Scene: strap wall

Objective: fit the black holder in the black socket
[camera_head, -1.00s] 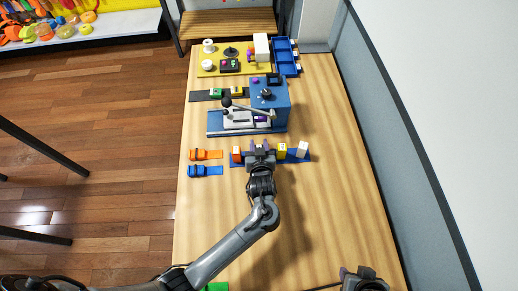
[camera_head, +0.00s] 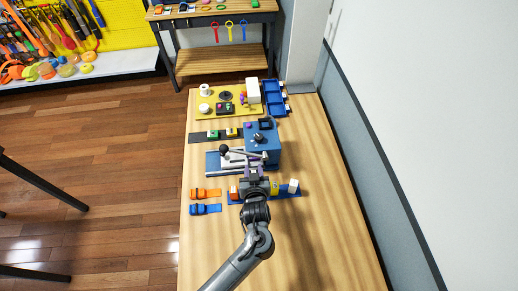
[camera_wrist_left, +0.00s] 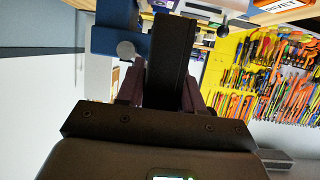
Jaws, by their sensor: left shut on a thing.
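My left gripper (camera_head: 254,173) is over the blue strip with coloured blocks, just in front of the blue machine. In the left wrist view its two fingers (camera_wrist_left: 162,92) are shut on the black holder (camera_wrist_left: 168,55), a dark upright block that sticks out past the fingertips. In the head view the gripper mostly hides the holder. I cannot clearly pick out the black socket; a dark fitting (camera_head: 264,124) shows on top of the blue machine (camera_head: 262,150). My right gripper is out of view.
The blue strip (camera_head: 290,195) carries orange, yellow and white blocks. A lever press (camera_head: 232,157) stands at the machine's left. Orange (camera_head: 205,193) and blue (camera_head: 205,209) clamps lie left of the gripper. A yellow board (camera_head: 210,108) and blue tray (camera_head: 273,99) are behind. The table's right side is clear.

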